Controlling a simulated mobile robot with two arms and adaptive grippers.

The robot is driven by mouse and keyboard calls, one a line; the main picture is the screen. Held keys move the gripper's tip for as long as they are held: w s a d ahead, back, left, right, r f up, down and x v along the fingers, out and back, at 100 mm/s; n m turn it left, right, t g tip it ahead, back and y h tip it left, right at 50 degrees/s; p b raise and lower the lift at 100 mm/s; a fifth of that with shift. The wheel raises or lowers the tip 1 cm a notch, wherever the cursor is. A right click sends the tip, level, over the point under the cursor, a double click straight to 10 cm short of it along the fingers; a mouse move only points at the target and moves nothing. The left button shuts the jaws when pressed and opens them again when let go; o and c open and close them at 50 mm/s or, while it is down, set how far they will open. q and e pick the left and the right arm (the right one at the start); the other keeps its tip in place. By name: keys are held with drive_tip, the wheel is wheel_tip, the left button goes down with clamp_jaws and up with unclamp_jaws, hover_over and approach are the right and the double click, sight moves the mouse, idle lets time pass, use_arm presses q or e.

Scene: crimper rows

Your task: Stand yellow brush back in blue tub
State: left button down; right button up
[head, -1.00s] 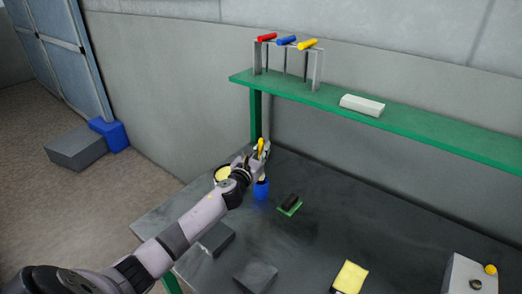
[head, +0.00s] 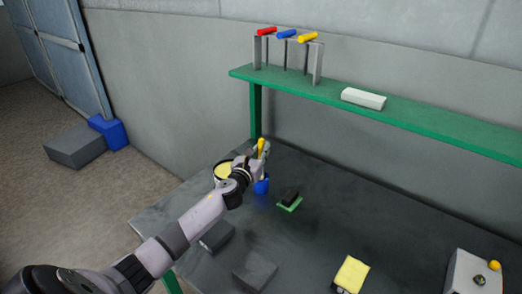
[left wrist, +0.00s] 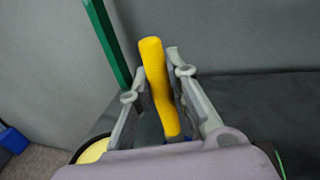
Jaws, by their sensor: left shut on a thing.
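The yellow brush (head: 261,147) stands close to upright in my left gripper (head: 262,160), at the back left of the dark table. In the left wrist view the yellow handle (left wrist: 158,85) is between the two fingers of my left gripper (left wrist: 160,80), which are shut on it. The blue tub (head: 262,187) stands on the table directly below the gripper. The brush's lower end is hidden, so I cannot tell whether it is inside the tub. My right gripper is not in view.
A round container with a pale yellow top (head: 221,171) is close left of the gripper. A green-based dark block (head: 289,200) lies right of the tub. A green shelf (head: 420,123) runs behind, above the table.

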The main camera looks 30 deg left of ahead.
use_arm(q)
drive_tip(key=shift+f+b, duration=2.2)
drive_tip(key=shift+f, duration=0.3)
drive_tip(key=c, duration=1.4)
unclamp_jaws()
drive_tip(key=shift+c, duration=0.2)
drive_tip(key=shift+s, duration=0.1)
drive_tip(key=s+d, duration=0.2)
drive_tip(key=s, duration=0.9)
drive_tip(key=shift+s, duration=0.35)
drive_tip(key=shift+d+r, duration=0.1)
drive_tip(key=shift+r, duration=0.05)
